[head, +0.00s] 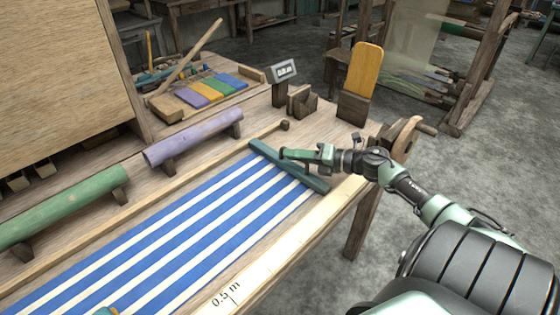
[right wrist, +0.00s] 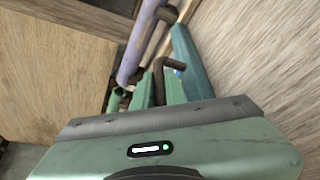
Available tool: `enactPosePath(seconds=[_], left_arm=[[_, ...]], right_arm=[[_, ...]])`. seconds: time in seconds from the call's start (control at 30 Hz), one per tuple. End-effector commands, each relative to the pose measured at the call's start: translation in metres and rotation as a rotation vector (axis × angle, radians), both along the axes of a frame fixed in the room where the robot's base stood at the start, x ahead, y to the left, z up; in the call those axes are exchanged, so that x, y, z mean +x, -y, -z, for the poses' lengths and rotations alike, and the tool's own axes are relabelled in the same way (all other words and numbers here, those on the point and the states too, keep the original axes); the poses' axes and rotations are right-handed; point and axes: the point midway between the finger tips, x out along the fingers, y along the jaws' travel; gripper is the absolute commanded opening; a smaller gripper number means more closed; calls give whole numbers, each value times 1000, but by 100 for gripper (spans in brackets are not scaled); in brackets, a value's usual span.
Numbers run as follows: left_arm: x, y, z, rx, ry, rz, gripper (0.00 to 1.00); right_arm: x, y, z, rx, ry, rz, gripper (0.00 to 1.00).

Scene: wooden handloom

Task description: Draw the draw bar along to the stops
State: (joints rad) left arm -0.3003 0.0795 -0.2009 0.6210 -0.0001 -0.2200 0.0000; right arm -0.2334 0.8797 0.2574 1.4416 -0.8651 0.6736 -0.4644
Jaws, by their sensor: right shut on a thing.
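The draw bar (head: 264,150) is a dark teal bar lying across the far end of the blue-and-white striped cloth (head: 185,228). My right gripper (head: 291,154) reaches in from the right at the bar's middle and is shut on it, seemingly on a brown handle. In the right wrist view, the brown handle (right wrist: 172,65) shows between the green fingers, with the teal bar (right wrist: 190,62) beside them. A small wooden block (head: 284,125) stands at the end of the left rail; I cannot tell whether it is a stop.
A purple roll (head: 195,137) and a green roll (head: 65,207) lie along the table's left side. Notched wooden blocks (head: 301,101), a small display (head: 284,70) and an upright orange board (head: 364,75) stand beyond the bar. A wooden wheel (head: 404,138) sits at the right corner.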

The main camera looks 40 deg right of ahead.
Motion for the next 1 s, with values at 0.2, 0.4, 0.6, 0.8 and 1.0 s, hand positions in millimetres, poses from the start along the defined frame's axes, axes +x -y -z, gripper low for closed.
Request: enactPosePath(seconds=[0.2,0.4,0.6,0.8,1.0], left_arm=[[0,-2,18,2,0,0,36],[0,-2,20,2,-1,0,36],[0,-2,19,2,-1,-1,36],[0,-2,19,2,-1,-1,36],[0,-2,20,2,-1,-1,36]], right_arm=[[3,27,1,-1,2,4,0],[3,34,-1,-1,1,2,0],[3,34,-1,0,0,1,0],[3,33,-1,0,1,1,34],[3,33,-1,0,1,1,34]])
